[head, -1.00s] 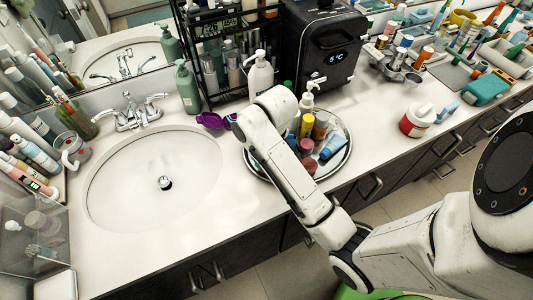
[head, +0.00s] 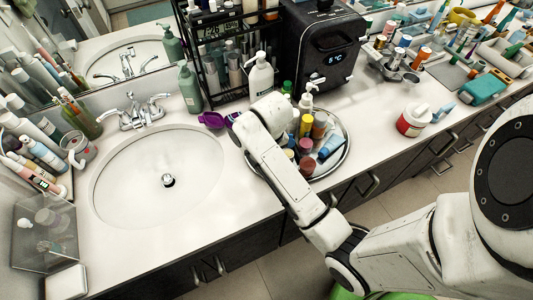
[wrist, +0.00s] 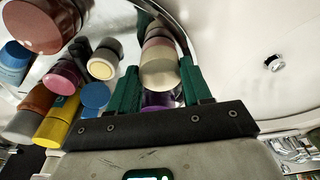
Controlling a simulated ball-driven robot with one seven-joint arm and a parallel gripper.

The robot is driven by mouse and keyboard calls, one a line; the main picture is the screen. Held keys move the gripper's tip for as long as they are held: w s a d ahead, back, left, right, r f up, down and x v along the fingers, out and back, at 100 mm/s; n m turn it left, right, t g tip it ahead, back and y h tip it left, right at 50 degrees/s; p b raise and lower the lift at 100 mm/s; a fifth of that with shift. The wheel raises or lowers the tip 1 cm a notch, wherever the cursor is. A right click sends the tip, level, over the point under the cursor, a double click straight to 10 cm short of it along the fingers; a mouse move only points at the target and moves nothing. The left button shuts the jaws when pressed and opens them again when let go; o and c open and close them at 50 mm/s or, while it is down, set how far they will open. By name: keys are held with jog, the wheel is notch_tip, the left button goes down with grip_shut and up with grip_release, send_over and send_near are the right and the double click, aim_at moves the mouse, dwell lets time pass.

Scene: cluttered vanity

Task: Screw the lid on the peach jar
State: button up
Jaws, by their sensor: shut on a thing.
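In the wrist view my gripper (wrist: 160,88) has two dark green fingers, one on each side of a tan and peach-coloured jar (wrist: 160,66). It is shut on this jar, which shows a pale band and a greyer band at its top end. I cannot tell whether the greyer band is a separate lid. The jar is beside the round tray's rim, between the tray and the sink.
The round metal tray (head: 344,158) holds several bottles and jars close to my arm. The sink (head: 130,185) is at left.

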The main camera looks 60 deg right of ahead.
jog(key=shift+m, duration=0.4)
jog(key=o, duration=1.7)
jog(key=shift+c, duration=0.2)
